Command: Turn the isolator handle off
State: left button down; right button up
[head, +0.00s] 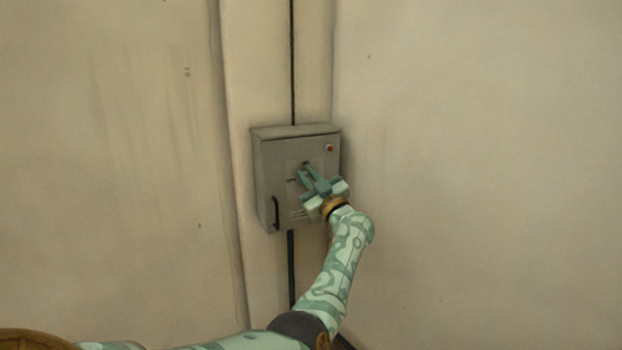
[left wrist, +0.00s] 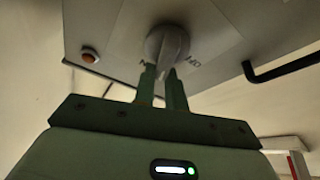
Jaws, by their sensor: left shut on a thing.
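The grey isolator box (head: 270,165) is fixed to the wall post in the head view. Its isolator handle (left wrist: 168,45) is a grey rotary knob with a raised grip, on a paler plate with lettering; "OFF" is partly readable at its right in the left wrist view. My left gripper (head: 309,171) reaches the front of the box from below right and hides most of the handle in the head view. In the left wrist view its two green fingers (left wrist: 161,76) are shut on the handle's grip. My right gripper is not in view.
A red button (head: 330,148) sits at the box's upper right; it also shows in the left wrist view (left wrist: 89,55). A black door handle (head: 275,213) is at the box's lower left. A black cable (head: 292,60) runs above and below the box. The walls beside are bare.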

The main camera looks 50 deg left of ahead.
pick_arm(q)
jog(key=n+g, duration=0.1)
jog(key=n, duration=0.1)
jog(key=f+n+g+h, duration=0.1)
jog(key=n, duration=0.2)
jog(key=n+g+b, duration=0.1)
jog(key=n, duration=0.2)
jog(key=shift+s+f+g+h, duration=0.25)
jog(key=shift+s+g+h, duration=0.05)
jog(key=shift+s, duration=0.05)
jog(key=n+g, duration=0.1)
jog(key=n, duration=0.2)
jog(key=shift+s+f+h, duration=0.1)
jog(key=shift+h, duration=0.3)
jog(key=n+h, duration=0.1)
jog(key=n, duration=0.2)
jog(key=shift+f+n, duration=0.15)
jog(key=shift+n, duration=0.25)
jog(key=shift+n+h, duration=0.3)
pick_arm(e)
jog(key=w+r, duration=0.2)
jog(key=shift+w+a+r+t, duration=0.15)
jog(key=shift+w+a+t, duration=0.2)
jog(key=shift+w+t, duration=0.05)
pick_arm(q)
jog(key=shift+n, duration=0.3)
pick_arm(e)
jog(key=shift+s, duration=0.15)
